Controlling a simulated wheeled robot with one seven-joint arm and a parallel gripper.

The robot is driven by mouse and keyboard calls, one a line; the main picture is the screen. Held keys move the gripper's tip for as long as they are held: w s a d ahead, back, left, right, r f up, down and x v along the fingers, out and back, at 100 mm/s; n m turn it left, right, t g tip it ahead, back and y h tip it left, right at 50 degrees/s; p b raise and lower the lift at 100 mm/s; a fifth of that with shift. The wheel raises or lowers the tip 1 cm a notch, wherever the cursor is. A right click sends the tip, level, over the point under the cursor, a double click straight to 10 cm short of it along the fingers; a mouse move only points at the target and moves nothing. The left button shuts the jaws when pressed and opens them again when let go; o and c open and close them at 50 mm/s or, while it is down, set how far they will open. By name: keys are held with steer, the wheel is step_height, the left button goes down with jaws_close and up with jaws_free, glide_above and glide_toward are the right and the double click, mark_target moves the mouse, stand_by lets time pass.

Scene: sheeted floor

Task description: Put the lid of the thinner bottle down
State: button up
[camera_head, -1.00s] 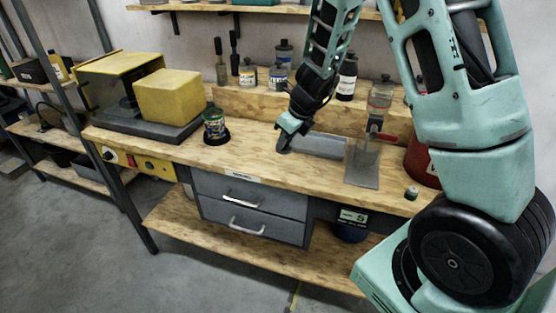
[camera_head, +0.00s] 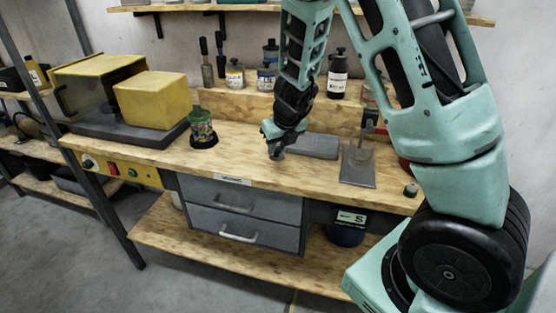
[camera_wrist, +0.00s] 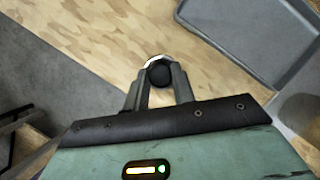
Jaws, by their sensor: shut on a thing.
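My gripper (camera_head: 275,154) points down over the wooden bench, just left of a grey tray. In the wrist view my gripper (camera_wrist: 158,82) has its fingers closed on a small round black lid (camera_wrist: 159,73) with a pale rim. The lid's underside is hidden, and I cannot tell whether it touches the bench. A white-labelled bottle with a black top (camera_head: 338,75) stands on the raised back ledge. I cannot tell which bottle the lid belongs to.
The grey tray (camera_head: 318,146) lies beside my gripper and shows in the wrist view (camera_wrist: 232,20). A green jar (camera_head: 201,124) stands left, near yellow boxes (camera_head: 150,101). A metal plate stand (camera_head: 357,172) and small pot (camera_head: 411,190) are right.

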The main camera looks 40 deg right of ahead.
mark_target(279, 150)
steer(key=shift+f+b, duration=0.85)
steer(key=shift+f, duration=0.65)
steer(key=shift+f, duration=0.2)
steer(key=o, duration=1)
steer(key=shift+c, duration=0.2)
steer(key=shift+r, duration=0.1)
steer(key=shift+r, duration=0.1)
